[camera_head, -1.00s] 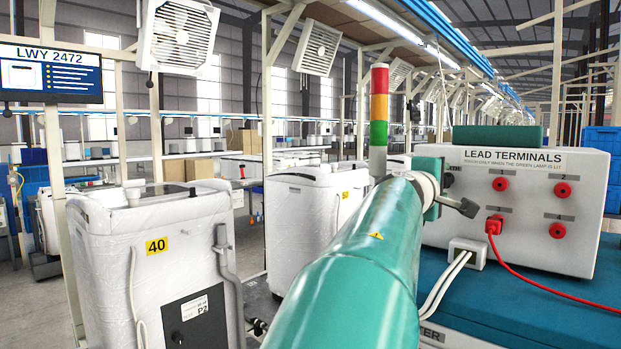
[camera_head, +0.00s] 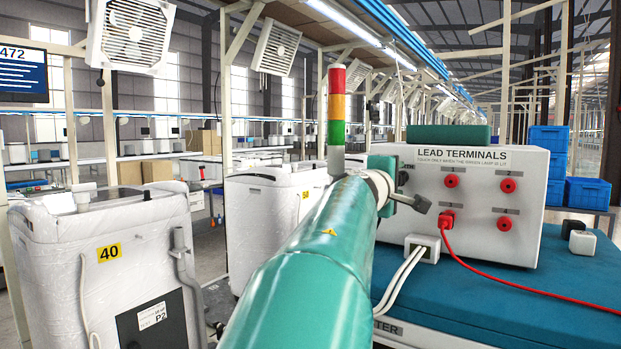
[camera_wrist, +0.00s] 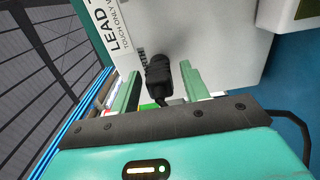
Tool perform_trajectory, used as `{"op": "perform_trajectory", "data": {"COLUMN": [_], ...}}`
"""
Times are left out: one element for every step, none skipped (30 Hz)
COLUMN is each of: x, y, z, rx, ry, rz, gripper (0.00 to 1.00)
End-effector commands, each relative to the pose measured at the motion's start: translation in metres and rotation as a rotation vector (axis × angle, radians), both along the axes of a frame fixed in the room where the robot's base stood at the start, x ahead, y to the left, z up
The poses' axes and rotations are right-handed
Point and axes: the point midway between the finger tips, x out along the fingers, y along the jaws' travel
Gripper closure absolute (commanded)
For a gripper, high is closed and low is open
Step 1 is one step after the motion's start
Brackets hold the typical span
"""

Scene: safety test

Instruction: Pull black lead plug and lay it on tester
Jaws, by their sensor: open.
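The black lead plug (camera_wrist: 158,75) is at the face of the white lead terminals box (camera_head: 480,230), beside its lettering. My gripper (camera_wrist: 160,88) is open, with one green finger on each side of the plug. I cannot tell whether the fingers touch it. In the head view my teal arm hides most of the plug area at the box's left end. The tester (camera_head: 475,275) is the teal-topped unit under the box. A red plug (camera_head: 447,219) with a red lead sits in a terminal on the box front.
A white socket (camera_head: 422,247) with white cables stands before the box. A small black block (camera_head: 573,228) and a white block (camera_head: 582,242) lie on the tester's right end. A red, amber and green signal tower (camera_head: 337,115) stands behind my arm. Wrapped machines (camera_head: 105,250) stand left.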

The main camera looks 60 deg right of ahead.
Motion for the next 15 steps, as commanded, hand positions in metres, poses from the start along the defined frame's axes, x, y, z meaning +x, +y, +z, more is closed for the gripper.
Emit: {"op": "perform_trajectory", "data": {"x": [0.0000,0.0000,0.0000,0.0000,0.0000,0.0002,0.0006,0.0011,0.0012,0.0006,0.0003,0.0000,-0.0001,-0.0001,-0.0001], "y": [0.0000,0.0000,0.0000,0.0000,0.0000,0.0001,0.0001,0.0002,0.0002,0.0001,0.0001,0.0001,0.0000,0.0000,0.0000], "z": [0.0000,0.0000,0.0000,0.0000,0.0000,0.0000,0.0000,0.0000,0.0001,0.0001,0.0001,0.0002,0.0002,0.0002,0.0002], "rx": [0.000,0.000,0.000,0.000,0.000,0.000,0.000,0.000,0.000,0.000,0.000,0.000,0.000,0.000,0.000], "ry": [0.000,0.000,0.000,0.000,0.000,0.000,0.000,0.000,0.000,0.000,0.000,0.000,0.000,0.000,0.000], "rz": [0.000,0.000,0.000,0.000,0.000,0.001,0.001,0.002,0.002,0.001,0.000,0.000,0.000,0.000,0.000], "gripper": [0.55,0.55,0.55,0.55,0.55,0.55,0.55,0.55,0.55,0.55,0.55,0.55,0.55,0.55,0.55]}}
